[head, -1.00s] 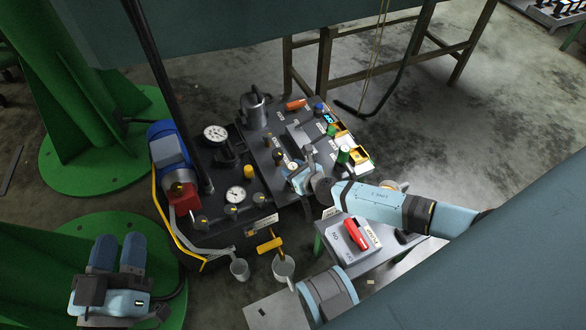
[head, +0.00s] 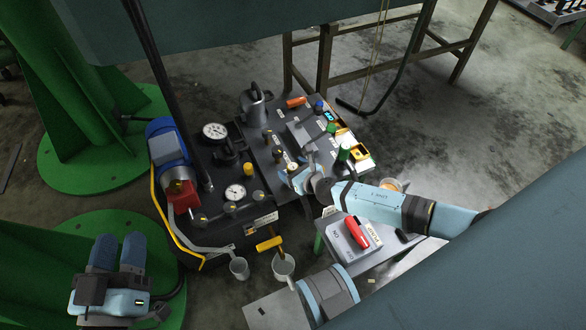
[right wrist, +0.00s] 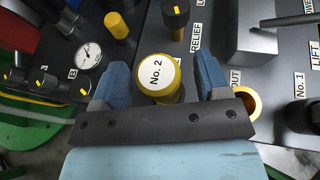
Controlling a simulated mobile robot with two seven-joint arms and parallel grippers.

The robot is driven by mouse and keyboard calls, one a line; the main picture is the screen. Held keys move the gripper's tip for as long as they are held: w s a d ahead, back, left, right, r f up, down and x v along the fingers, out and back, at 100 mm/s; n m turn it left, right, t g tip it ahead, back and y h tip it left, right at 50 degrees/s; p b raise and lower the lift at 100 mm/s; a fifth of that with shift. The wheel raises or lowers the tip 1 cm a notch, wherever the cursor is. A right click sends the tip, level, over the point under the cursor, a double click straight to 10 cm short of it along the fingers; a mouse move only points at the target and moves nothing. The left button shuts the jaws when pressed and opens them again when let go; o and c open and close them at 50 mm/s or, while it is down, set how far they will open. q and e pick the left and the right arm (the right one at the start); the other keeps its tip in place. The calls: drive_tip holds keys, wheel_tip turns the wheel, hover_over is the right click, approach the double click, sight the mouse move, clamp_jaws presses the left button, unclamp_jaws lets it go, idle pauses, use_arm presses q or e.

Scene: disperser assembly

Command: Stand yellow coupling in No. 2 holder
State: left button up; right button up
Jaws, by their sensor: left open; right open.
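A yellow round piece (right wrist: 160,80) with a white "No. 2" label on top, which looks like the yellow coupling, stands upright between my right gripper's fingers in the right wrist view. Its pale top also shows in the head view (head: 292,166). My right gripper (right wrist: 166,72) is open around it, with gaps at both sides. Its lower end and the holder under it are hidden, so I cannot tell how it is seated. In the head view my right gripper (head: 296,177) is over the panel's front part. My left gripper (head: 117,247) is open and empty at lower left.
A grey block (right wrist: 258,32), a yellow cylinder (right wrist: 117,25) and a gauge (right wrist: 89,56) stand around. A side table (head: 345,250) holds a red object (head: 356,234). A pitcher (head: 284,266) stands in front.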

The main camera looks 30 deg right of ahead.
drive_tip(key=shift+p+v, duration=0.5)
drive_tip(key=shift+v, duration=0.55)
use_arm(q)
wheel_tip(320, 180, up, 5)
drive_tip(key=p, duration=0.1)
drive_tip(key=shift+g+y, duration=0.4)
drive_tip(key=shift+a+f+p, duration=0.15)
drive_tip(key=shift+f+p, duration=0.25)
drive_tip(key=shift+f, duration=0.65)
drive_tip(key=shift+a+f+p, duration=0.15)
drive_tip(key=shift+f+p, duration=0.25)
drive_tip(key=shift+f, duration=0.6)
use_arm(e)
drive_tip(key=v, duration=1.1)
drive_tip(key=shift+s+r, duration=0.2)
drive_tip(key=shift+s, duration=0.15)
